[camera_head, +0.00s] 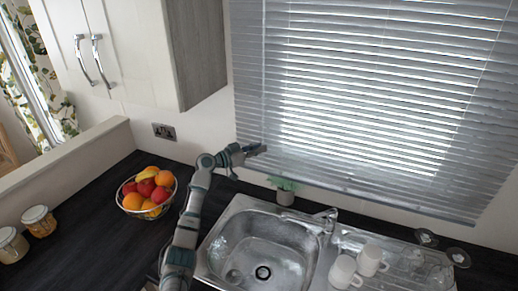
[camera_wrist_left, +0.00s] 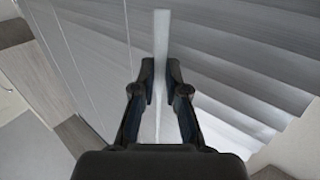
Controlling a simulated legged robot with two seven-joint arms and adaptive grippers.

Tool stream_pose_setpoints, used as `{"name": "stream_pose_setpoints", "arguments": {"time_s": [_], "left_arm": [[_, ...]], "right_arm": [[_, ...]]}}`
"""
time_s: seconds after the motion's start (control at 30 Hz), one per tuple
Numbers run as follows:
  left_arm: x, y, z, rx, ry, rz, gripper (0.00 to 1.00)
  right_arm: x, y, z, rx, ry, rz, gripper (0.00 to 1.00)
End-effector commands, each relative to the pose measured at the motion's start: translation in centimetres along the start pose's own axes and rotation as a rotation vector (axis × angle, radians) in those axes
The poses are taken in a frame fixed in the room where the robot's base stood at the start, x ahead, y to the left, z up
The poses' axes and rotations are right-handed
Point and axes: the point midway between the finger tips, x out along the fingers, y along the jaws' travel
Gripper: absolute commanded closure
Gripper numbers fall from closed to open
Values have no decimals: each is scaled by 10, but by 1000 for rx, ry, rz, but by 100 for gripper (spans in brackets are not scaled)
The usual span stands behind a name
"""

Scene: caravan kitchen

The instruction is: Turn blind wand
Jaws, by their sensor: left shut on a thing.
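The grey slatted blind (camera_head: 360,110) hangs over the window, its slats partly closed with light coming through. My left gripper (camera_head: 256,151) is at the blind's lower left edge. In the left wrist view the pale, straight blind wand (camera_wrist_left: 161,40) runs upright between the two dark fingers of my left gripper (camera_wrist_left: 160,82), which is shut on it. The slats (camera_wrist_left: 215,60) lie close behind and to the right. In the head view the wand cannot be made out against the blind. My right gripper is not in view.
Below the blind are a metal sink (camera_head: 262,250) with a tap (camera_head: 325,217), a small potted plant (camera_head: 285,192) and white mugs (camera_head: 370,260). A fruit bowl (camera_head: 147,192) and two jars (camera_head: 38,221) stand left. A wall cupboard (camera_head: 195,50) hangs above left.

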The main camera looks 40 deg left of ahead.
Motion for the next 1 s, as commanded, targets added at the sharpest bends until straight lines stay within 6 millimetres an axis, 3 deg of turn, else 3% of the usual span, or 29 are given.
{"name": "stream_pose_setpoints", "arguments": {"time_s": [0.17, 0.27, 0.7, 0.83, 1.0], "left_arm": [[0, 4, -1, 3, -6, -107, 100], [0, 6, -3, 4, -6, -189, 100], [6, 16, -6, -17, -5, -602, 100], [8, 18, -2, -18, -5, -725, 100], [11, 20, 4, -18, -5, -875, 100]], "right_arm": [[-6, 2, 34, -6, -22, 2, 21], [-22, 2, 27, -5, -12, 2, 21], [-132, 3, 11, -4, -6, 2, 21], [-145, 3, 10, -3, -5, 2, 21], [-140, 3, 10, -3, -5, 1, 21]]}}
